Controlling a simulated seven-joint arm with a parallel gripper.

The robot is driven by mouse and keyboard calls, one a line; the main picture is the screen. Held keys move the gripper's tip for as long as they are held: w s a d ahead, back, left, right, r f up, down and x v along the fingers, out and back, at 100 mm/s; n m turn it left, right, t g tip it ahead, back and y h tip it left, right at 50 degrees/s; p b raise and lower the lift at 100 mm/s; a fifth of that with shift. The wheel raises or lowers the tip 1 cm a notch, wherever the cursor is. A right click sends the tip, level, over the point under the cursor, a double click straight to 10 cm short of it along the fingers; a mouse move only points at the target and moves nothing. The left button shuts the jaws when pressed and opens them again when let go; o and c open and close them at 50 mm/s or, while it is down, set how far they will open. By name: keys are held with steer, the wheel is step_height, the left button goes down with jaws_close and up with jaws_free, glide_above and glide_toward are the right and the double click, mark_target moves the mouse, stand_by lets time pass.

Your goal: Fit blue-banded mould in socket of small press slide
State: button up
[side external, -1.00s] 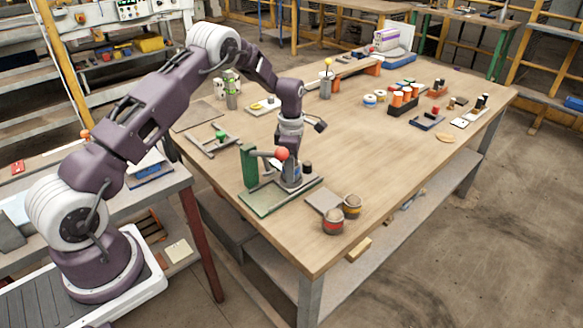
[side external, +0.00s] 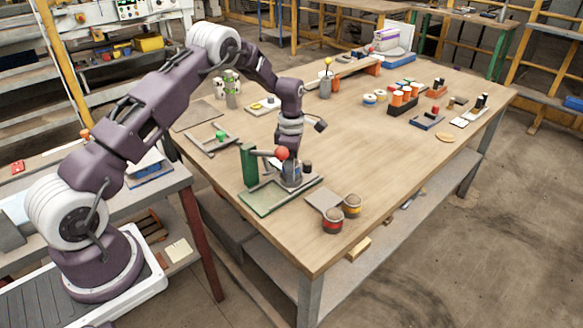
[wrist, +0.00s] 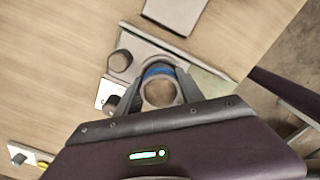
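The blue-banded mould (wrist: 158,72) stands between the two fingers of my gripper (wrist: 161,92) in the wrist view. The fingers lie close against its sides, and its round brownish top shows. In the side view, my gripper (side external: 291,178) is low over the small press, which has a green column (side external: 248,166), a flat base (side external: 262,203) and a lever with a red ball (side external: 282,153). A dark knob (wrist: 120,61) stands on the slide plate (wrist: 140,43) beside the mould. The socket is hidden under the mould and fingers, so I cannot tell how the mould sits in it.
A red-banded mould (side external: 332,221) and a yellow-banded mould (side external: 352,206) stand by a grey plate (side external: 323,199) near the table's front corner. A frame with a green knob (side external: 219,136) lies behind the press. The table middle (side external: 375,150) is clear.

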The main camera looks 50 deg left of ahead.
steer(key=o, duration=0.5)
steer(key=shift+s+f, duration=0.25)
steer(key=shift+f, duration=0.1)
steer(key=shift+c, duration=0.2)
steer(key=shift+d, duration=0.3)
steer(key=r, duration=0.7)
steer(key=shift+w+a+r, duration=0.2)
steer(key=shift+a+r, duration=0.2)
steer(key=s+d+r+m+t, duration=0.1)
steer(key=s+d+r+m, duration=0.25)
steer(key=r, duration=0.35)
steer(key=s+d+r+m+t, duration=0.1)
steer(key=s+d+r+m, duration=0.1)
steer(key=s+r+m, duration=0.3)
steer(key=s+d+r+m+t, duration=0.1)
steer(key=s+d+r+m, duration=0.15)
steer(key=r, duration=0.55)
steer(key=s+d+m+t, duration=0.1)
steer(key=s+d+m, duration=0.2)
steer(key=s+m, duration=0.4)
steer(key=s+d+r+m+t, duration=0.1)
steer(key=s+d+m, duration=0.3)
steer(key=s, duration=1.3)
steer(key=m, duration=0.3)
steer(key=shift+s+r+m, duration=0.15)
steer(key=shift+r+m, duration=0.1)
steer(key=shift+m, duration=0.15)
